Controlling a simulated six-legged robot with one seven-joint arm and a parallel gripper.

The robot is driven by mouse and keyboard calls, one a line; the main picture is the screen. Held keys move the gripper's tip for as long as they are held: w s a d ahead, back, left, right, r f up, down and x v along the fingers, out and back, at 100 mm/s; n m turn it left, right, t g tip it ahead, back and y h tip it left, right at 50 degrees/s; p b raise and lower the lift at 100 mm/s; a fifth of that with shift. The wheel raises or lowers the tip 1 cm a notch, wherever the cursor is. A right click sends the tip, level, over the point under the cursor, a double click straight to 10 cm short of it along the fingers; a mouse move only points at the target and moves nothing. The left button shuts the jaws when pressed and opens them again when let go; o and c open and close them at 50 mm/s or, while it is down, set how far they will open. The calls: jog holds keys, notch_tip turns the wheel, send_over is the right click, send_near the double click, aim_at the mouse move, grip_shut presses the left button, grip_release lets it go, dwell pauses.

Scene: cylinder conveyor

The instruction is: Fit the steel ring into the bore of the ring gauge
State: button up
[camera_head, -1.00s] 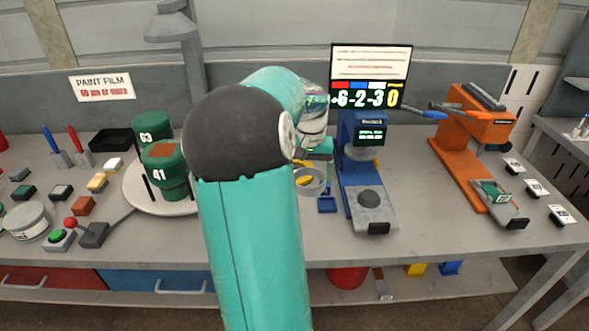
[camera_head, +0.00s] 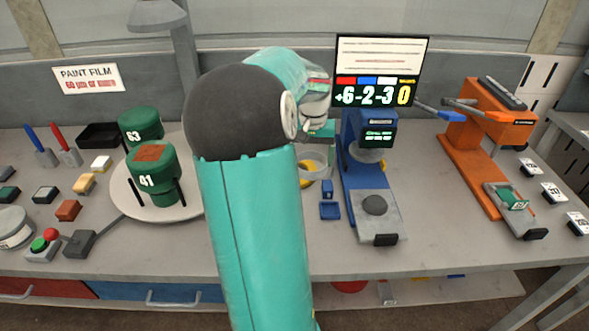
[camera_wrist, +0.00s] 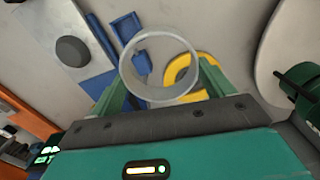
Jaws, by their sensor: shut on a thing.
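My gripper (camera_wrist: 160,73) is shut on a pale grey ring, the steel ring (camera_wrist: 160,97), which sits between its two green fingers in the wrist view. I look down through the ring's opening. A yellow curved piece (camera_wrist: 178,72) lies on the bench below and partly shows behind the ring. It also shows in the head view (camera_head: 306,183), beside my arm. It may be the ring gauge, but its bore is not clear.
An orange stand (camera_head: 470,175) is farther right. A pale turntable (camera_head: 128,195) with green cans is left. The front bench edge is mostly clear.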

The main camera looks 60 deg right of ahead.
jog(key=w+d+f, duration=0.8)
jog(key=w+d, duration=0.1)
jog(key=shift+w+d+f, duration=0.1)
jog(key=shift+w+f, duration=0.1)
jog(key=shift+f, duration=0.15)
jog(key=shift+w+d+f, duration=0.25)
jog(key=shift+f, duration=1.7)
